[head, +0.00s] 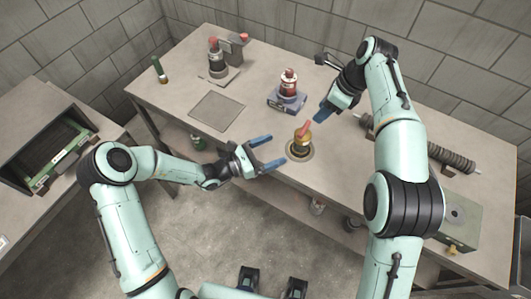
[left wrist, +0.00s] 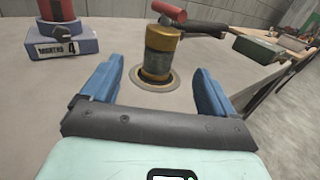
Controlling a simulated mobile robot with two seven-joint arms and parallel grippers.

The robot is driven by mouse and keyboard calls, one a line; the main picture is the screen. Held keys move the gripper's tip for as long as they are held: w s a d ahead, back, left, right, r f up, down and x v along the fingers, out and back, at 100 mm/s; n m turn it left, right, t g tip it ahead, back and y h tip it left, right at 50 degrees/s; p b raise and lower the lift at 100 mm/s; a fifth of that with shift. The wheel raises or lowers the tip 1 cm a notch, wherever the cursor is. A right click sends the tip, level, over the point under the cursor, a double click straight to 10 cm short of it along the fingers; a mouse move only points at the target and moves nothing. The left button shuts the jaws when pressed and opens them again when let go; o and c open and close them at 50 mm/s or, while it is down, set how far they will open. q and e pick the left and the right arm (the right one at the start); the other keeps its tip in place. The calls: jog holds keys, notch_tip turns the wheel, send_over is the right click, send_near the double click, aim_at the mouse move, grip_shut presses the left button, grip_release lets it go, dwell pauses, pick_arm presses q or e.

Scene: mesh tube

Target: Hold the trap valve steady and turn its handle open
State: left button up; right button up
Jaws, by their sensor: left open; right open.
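The trap valve (head: 302,146) is a brass cylinder standing upright on a round plate near the table's front edge. Its red handle (head: 304,129) is on top, and lies sideways in the left wrist view (left wrist: 168,11). My left gripper (head: 269,151) is open and empty, left of the valve, its fingers pointing at it. In the left wrist view the brass body (left wrist: 160,52) stands beyond and between the two blue fingers, apart from both. My right gripper (head: 328,108) is open above the table, behind and right of the valve; its far finger is not clearly visible.
A red-topped unit on a blue-grey block (head: 287,101) stands behind the valve. A grey device (head: 217,62) and a flat square plate (head: 217,110) are further left. A coiled rod (head: 450,157) and a box (head: 455,220) lie at right. Table between left gripper and valve is clear.

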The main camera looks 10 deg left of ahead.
aim_at(295, 141)
pick_arm(q)
jog(key=x, duration=1.1)
jog(key=shift+d, duration=0.25)
